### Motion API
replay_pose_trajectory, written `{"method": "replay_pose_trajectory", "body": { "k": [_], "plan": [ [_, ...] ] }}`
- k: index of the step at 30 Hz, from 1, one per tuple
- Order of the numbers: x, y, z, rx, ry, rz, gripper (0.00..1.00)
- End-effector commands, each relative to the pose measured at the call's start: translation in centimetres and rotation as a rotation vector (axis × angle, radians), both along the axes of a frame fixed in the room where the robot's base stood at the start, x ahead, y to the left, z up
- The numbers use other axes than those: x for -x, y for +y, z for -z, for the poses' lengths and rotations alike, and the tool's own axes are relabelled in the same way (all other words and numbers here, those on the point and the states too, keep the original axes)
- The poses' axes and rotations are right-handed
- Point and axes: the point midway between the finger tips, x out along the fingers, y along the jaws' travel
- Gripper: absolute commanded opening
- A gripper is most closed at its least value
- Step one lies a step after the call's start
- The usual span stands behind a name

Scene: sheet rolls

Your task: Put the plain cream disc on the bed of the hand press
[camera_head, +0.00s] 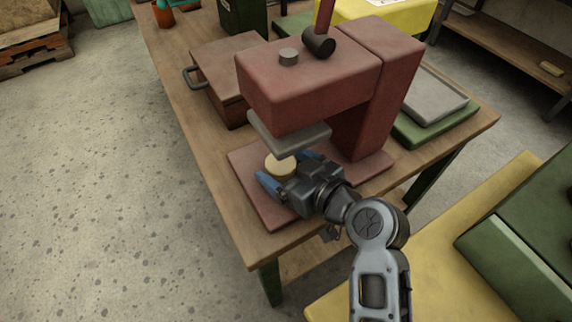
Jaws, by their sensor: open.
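The red hand press (300,85) stands on the wooden table, with its grey upper plate (287,134) above the bed. The plain cream disc (279,165) lies at the press bed (262,208), below the upper plate. Whether it touches the bed is hard to tell from this angle. My gripper (284,169) is open, its two blue fingers one on each side of the disc, reaching in from the lower right. The right finger and my gripper's body hide part of the bed.
A brown box with a handle (222,75) stands left of the press. A grey tray on a green base (437,98) is to the right. The table's front-left corner (262,250) is bare. A yellow surface with green blocks (440,245) is at lower right.

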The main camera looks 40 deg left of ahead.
Motion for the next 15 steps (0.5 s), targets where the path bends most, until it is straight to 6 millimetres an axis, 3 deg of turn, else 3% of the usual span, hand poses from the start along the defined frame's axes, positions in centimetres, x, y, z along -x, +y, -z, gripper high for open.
{"method": "replay_pose_trajectory", "body": {
  "k": [5, 15],
  "plan": [
    [0.1, -0.6, -0.3, -0.001, -0.001, 0.002, 0.87],
    [1.3, -6.6, -2.5, -0.001, 0.000, 0.003, 0.87]
  ]
}}
